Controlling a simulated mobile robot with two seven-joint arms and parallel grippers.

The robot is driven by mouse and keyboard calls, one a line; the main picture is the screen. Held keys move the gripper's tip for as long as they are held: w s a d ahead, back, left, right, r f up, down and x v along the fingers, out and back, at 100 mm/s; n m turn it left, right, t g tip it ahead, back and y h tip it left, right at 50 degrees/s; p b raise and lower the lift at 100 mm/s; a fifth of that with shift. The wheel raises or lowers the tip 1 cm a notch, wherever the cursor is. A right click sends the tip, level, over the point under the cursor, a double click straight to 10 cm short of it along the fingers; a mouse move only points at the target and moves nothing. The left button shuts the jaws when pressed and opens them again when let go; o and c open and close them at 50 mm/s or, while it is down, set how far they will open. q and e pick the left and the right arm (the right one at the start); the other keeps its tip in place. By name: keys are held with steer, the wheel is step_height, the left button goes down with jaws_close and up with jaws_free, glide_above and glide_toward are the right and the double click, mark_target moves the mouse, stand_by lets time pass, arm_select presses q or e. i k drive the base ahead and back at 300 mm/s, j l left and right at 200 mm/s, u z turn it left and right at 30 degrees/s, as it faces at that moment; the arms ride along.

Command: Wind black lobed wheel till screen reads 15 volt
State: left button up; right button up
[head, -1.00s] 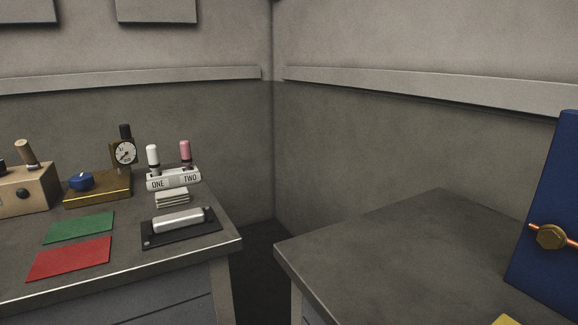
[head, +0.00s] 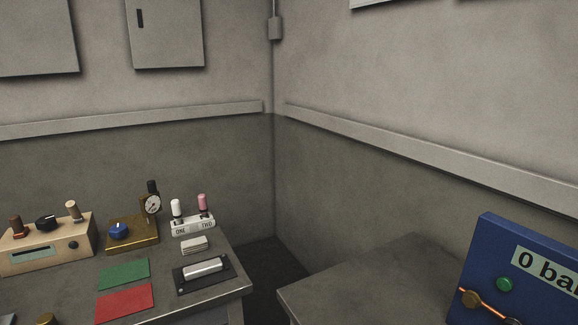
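A tan box (head: 80,228) stands at the left end of what I see of the left bench. A black knob (head: 46,222), which looks like the lobed wheel, sits on its top between a dark brown post (head: 16,226) and a lighter tan post (head: 72,210). A small dark greenish screen (head: 36,254) is on its front face; I cannot read any figures on it. A smaller dark knob (head: 73,244) is to the right of the screen. Neither gripper is in view.
Right of the box are a brass block with blue knob (head: 119,230) and dial gauge (head: 152,204), then a ONE/TWO switch block (head: 193,227). Green (head: 124,273) and red (head: 124,301) mats lie in front. A blue panel (head: 490,240) stands on the right bench; a gap separates the benches.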

mark_target(46, 223)
steer(key=u, duration=1.3)
